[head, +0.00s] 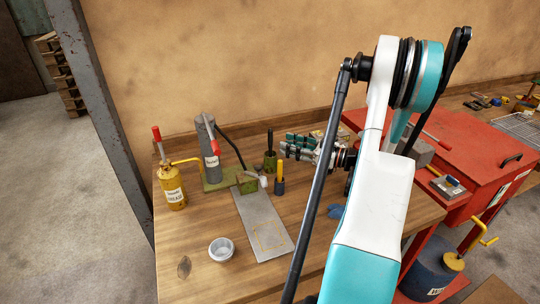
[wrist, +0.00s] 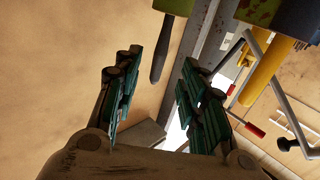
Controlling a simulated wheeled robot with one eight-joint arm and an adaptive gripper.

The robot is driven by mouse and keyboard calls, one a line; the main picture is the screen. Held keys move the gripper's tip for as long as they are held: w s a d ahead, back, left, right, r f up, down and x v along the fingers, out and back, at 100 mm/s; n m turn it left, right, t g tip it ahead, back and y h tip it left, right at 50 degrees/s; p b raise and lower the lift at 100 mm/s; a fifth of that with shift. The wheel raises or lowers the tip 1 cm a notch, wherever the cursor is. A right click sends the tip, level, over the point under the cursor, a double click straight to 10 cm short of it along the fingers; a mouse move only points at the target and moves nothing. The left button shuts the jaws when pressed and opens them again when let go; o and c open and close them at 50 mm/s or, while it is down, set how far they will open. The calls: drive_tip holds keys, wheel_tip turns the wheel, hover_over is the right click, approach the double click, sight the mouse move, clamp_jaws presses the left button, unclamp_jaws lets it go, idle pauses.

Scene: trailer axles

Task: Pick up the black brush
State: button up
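The black brush shows as a slim black handle (head: 270,138) standing upright from a small green holder (head: 270,161) on the wooden workbench. In the wrist view the black handle (wrist: 161,52) hangs from a green block (wrist: 174,5) at the top, in the gap between my fingers. Its bristle end is hidden. My gripper (head: 284,145) is open and empty, with teal-padded fingers pointing left, just right of the handle. In the wrist view my gripper (wrist: 160,62) has its fingers on either side of the handle, with clear space and no contact visible.
A yellow-handled tool (head: 280,170) stands close in front. A grey canister (head: 209,150), a yellow grease bottle (head: 172,186), a metal plate (head: 262,226) and a white bowl (head: 221,249) are on the workbench (head: 200,215). A red cabinet (head: 455,150) is at right.

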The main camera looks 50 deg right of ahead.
drive_tip(key=b, duration=0.2)
hover_over(270, 156)
drive_tip(key=shift+w+d+r, duration=0.1)
drive_tip(key=shift+w+d, duration=0.1)
drive_tip(key=shift+d, duration=0.05)
clamp_jaws()
